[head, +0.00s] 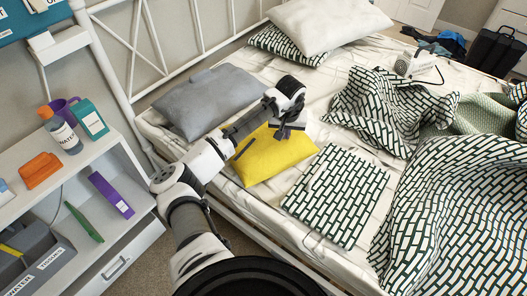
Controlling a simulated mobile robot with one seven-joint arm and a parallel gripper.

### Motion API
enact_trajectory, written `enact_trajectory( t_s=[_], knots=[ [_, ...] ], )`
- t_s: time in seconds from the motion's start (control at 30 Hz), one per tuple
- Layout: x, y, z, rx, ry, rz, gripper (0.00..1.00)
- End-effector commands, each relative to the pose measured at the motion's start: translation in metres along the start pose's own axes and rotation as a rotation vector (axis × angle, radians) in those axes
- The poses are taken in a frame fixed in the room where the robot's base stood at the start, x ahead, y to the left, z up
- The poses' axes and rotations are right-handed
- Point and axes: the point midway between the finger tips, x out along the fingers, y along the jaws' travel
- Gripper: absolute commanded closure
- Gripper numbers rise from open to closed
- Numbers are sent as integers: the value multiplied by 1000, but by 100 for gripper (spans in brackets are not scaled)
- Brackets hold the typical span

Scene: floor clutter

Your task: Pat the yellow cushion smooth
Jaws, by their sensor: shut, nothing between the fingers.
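The yellow cushion (266,158) lies on the bed near its front left edge, in the middle of the head view. My arm reaches across the cushion's left part and hides some of it. My gripper (284,133) is shut and empty, pointing down over the cushion's upper right part. I cannot tell whether its fingertips touch the cloth.
A grey pillow (205,100) lies left of the cushion and a folded patterned cloth (336,195) lies to its right. Rumpled patterned bedding (450,215) covers the right side. A white shelf (105,158) with several items stands at left, and a metal bed frame (165,45) stands behind.

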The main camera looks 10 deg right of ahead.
Motion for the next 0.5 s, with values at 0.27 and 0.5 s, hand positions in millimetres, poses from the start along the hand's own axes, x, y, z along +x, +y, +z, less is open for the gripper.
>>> enact_trajectory(
  t_s=[0.27, 0.5],
  knots=[
    [-11, 0, -2, 0, -2, 2, 100],
    [-28, 1, -5, 0, -2, 2, 100]
  ],
)
